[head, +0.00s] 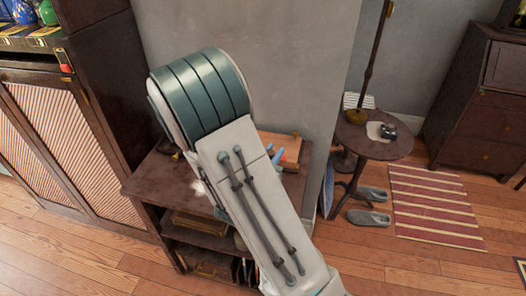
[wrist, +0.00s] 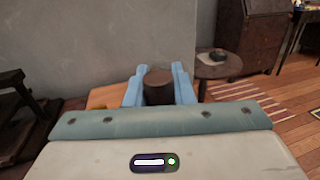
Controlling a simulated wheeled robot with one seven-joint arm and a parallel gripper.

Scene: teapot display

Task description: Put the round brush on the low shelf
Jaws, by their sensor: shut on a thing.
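My gripper (wrist: 159,88) shows in the wrist view as two light-blue fingers, shut on a dark brown, round-topped thing, which looks like the round brush (wrist: 158,87). Its lower part is hidden behind the gripper body. In the head view my arm covers most of the gripper and the brush cannot be made out; only a bit of blue finger (head: 277,156) shows beside the arm. The low shelf (head: 153,178) is a dark wooden unit against the grey wall, with open compartments below its top. My arm hides its middle.
An orange-brown box (head: 283,146) lies at the back right of the shelf top. A small pale patch (head: 199,187) shows beside my arm. A round side table (head: 385,148) with small items stands right. Slippers (head: 369,217) and a striped rug (head: 438,205) lie on the floor.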

